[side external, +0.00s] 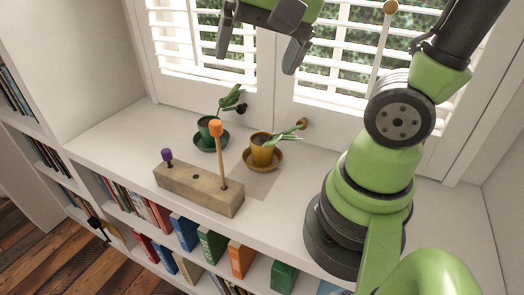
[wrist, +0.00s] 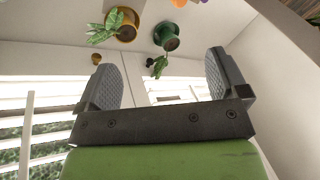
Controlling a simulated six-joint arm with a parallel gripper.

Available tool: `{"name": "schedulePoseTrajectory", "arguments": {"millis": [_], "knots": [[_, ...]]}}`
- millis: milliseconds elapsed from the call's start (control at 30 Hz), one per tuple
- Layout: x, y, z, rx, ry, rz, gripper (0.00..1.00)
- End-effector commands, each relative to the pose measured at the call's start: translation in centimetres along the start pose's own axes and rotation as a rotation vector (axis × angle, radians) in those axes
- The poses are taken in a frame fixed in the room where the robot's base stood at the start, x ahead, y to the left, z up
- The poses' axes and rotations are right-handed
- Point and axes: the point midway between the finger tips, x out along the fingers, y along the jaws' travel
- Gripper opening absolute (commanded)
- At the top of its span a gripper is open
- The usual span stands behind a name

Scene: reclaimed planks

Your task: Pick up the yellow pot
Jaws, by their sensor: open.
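The yellow pot (side external: 262,150) stands upright on a matching yellow saucer (side external: 263,165) on the white shelf top, with a green plant leaning right out of it. In the wrist view the yellow pot (wrist: 126,33) is near the top, left of the green pot (wrist: 167,43). My gripper (side external: 252,52) is high above the shelf, in front of the window and well clear of the pot. Its two fingers are spread apart with nothing between them, as the wrist view (wrist: 165,80) also shows.
A wooden block (side external: 198,188) with an orange-topped stick (side external: 217,150) and a purple-topped peg (side external: 167,156) lies in front of the pots. The green pot (side external: 205,128) stands close on the left. Shutters (side external: 350,75) rise behind. My arm base stands on the right.

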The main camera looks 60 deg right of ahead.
Motion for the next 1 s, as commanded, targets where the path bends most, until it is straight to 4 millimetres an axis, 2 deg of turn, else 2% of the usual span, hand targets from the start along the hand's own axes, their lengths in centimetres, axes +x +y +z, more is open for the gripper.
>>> {"name": "schedulePoseTrajectory", "arguments": {"millis": [167,300,500,700,1000], "knots": [[4.6,0.0,-3.6,0.433,0.007,0.251,0.92],[8.8,0.9,-6.0,0.759,0.09,0.432,0.92],[14.4,3.0,-8.1,1.119,0.269,0.616,0.92],[17.2,4.5,-8.7,1.283,0.385,0.683,0.92],[20.2,7.2,-8.3,1.305,0.401,0.691,0.92]]}}
